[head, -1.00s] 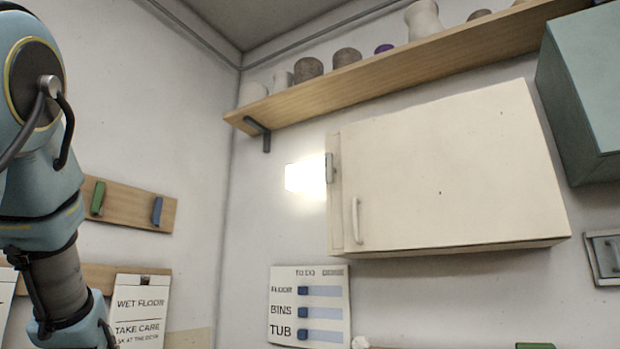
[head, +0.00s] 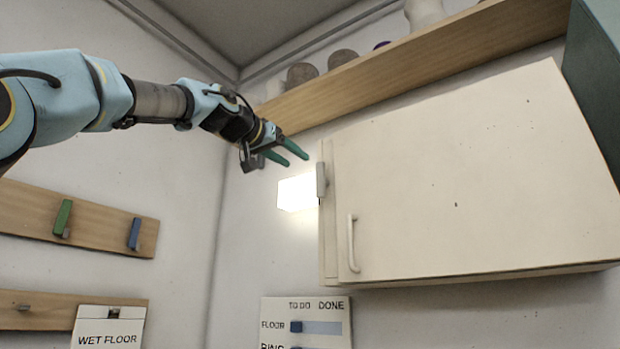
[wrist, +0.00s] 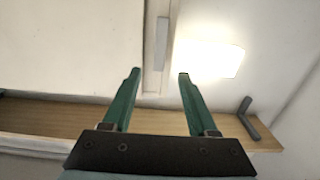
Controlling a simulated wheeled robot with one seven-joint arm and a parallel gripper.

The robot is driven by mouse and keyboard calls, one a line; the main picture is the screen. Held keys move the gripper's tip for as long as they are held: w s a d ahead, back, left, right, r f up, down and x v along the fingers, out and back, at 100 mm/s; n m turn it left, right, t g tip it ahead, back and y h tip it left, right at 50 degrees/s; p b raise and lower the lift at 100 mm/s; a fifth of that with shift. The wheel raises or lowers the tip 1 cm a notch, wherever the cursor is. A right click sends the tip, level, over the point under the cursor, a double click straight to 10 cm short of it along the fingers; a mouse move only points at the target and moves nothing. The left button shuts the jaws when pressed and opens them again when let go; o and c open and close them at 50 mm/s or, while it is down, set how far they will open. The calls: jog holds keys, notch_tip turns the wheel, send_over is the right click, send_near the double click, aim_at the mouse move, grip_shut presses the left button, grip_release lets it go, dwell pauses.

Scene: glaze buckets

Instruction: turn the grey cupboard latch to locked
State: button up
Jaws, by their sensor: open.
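The cream cupboard (head: 460,180) hangs on the wall, its door shut, with a pale handle (head: 352,243) at the door's lower left. The grey latch (head: 321,179) is a small upright bar at the cupboard's upper left edge. It also shows in the wrist view (wrist: 161,43), beyond the fingertips. My gripper (head: 297,160) has green fingers, open and empty, a little left of and above the latch in the head view. In the wrist view my gripper (wrist: 158,75) has its fingers spread, with the latch roughly in line with the gap. I see no contact.
A bright lit panel (head: 297,192) is on the wall beside the latch. A wooden shelf (head: 430,70) with pots runs above the cupboard; its dark bracket (wrist: 248,117) shows in the wrist view. A task board (head: 312,312) hangs below. A teal box (head: 595,90) is at right.

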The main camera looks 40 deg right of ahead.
aim_at(319, 175)
jog(key=p+x, duration=0.8)
jog(key=x, duration=0.1)
jog(key=shift+d+r, duration=0.2)
jog(key=shift+d, duration=0.05)
jog(key=shift+w+d+f+p, duration=0.2)
jog(key=shift+d+p, duration=0.3)
jog(key=shift+d, duration=0.05)
grip_shut()
